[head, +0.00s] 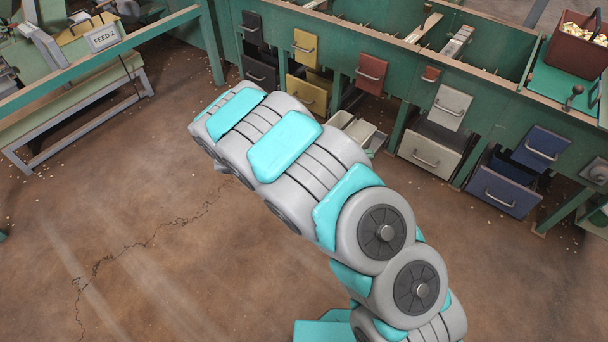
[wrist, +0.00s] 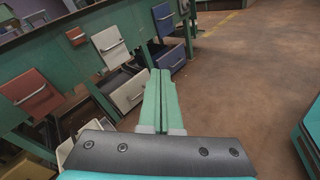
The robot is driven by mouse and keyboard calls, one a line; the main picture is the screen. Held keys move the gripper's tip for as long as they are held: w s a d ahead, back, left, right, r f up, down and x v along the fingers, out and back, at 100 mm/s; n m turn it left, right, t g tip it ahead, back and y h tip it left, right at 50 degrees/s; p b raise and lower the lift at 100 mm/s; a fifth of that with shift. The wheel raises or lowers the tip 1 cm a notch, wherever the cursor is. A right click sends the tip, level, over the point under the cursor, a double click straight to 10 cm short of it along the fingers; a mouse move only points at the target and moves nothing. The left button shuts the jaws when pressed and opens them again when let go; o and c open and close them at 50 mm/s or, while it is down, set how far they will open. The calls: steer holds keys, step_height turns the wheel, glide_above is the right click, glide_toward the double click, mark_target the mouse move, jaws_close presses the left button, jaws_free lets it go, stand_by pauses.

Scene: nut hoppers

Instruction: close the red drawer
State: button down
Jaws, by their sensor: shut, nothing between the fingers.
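A red front (head: 371,72) with a pale bar handle hangs on the green bench in the head view, between the yellow and white fronts. It also shows at the left of the wrist view (wrist: 30,93). Below it is an opening, with a pale-edged, brownish tray-like thing (head: 358,130) low down, partly behind my arm; I cannot tell whether it is a drawer of the red column. My gripper (wrist: 160,74) is shut and empty, right of the red front in the wrist view and apart from it.
A white drawer (head: 430,150) and a blue drawer (head: 500,193) stand pulled out to the right. Yellow (head: 305,95) and black (head: 260,72) fronts are to the left. A reddish bin (head: 577,52) of nuts stands on the bench. Open floor lies before the bench.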

steer(key=a+f+n+t+y+b, duration=0.1)
steer(key=a+f+n+t+y, duration=0.35)
steer(key=a+f, duration=0.75)
steer(key=a+f+n+t+y+b, duration=0.2)
steer(key=a+f+n+t, duration=0.55)
steer(key=a+f, duration=0.35)
steer(key=shift+n+g+h, duration=0.25)
steer(key=shift+n+g, duration=0.05)
steer(key=shift+g, duration=0.2)
steer(key=b+x, duration=0.1)
steer(key=x, duration=1.3)
steer(key=shift+w+a+f, duration=0.1)
steer(key=shift+w+f, duration=0.05)
steer(key=shift+w, duration=0.05)
